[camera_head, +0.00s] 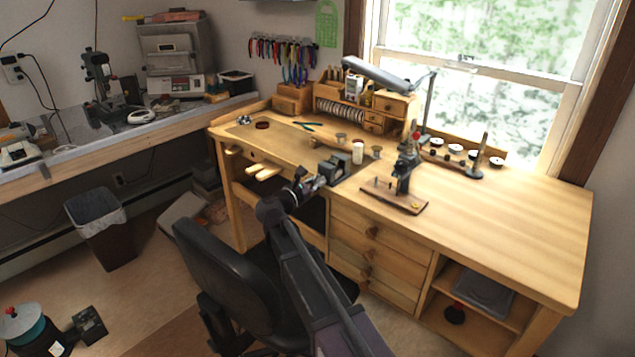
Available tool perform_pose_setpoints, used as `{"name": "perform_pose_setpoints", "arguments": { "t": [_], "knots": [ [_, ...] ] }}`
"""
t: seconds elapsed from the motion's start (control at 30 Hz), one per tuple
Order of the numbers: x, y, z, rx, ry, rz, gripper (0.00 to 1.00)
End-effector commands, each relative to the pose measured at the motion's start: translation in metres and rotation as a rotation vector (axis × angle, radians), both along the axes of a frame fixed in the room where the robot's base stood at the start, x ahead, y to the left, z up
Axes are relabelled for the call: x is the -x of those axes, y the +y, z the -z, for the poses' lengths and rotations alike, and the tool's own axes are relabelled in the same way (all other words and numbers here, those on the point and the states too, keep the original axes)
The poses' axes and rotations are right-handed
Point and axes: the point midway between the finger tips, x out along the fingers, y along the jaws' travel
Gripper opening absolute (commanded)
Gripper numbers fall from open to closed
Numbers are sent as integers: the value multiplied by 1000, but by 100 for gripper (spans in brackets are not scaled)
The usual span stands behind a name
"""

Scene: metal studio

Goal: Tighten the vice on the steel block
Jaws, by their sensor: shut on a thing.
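The vice (337,165) is a small dark grey-green body at the front edge of the wooden bench. My gripper (316,182) reaches it from the front left, at the height of the bench top. It is shut at the vice's near end, where the handle is. The handle itself is mostly hidden by the fingers and too small to make out. I cannot tell the steel block apart from the vice jaws at this size.
A black chair (235,275) stands in front of the wooden bench (490,215), beside my arm. The bench's right side is clear.

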Motion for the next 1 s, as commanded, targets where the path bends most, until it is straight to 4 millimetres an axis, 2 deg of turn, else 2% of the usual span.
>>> {"name": "perform_pose_setpoints", "arguments": {
  "t": [0.37,1.0],
  "knots": [
    [1,0,0,-170,-132,2,0],
    [1,0,0,-632,-492,1,0]
  ]
}}
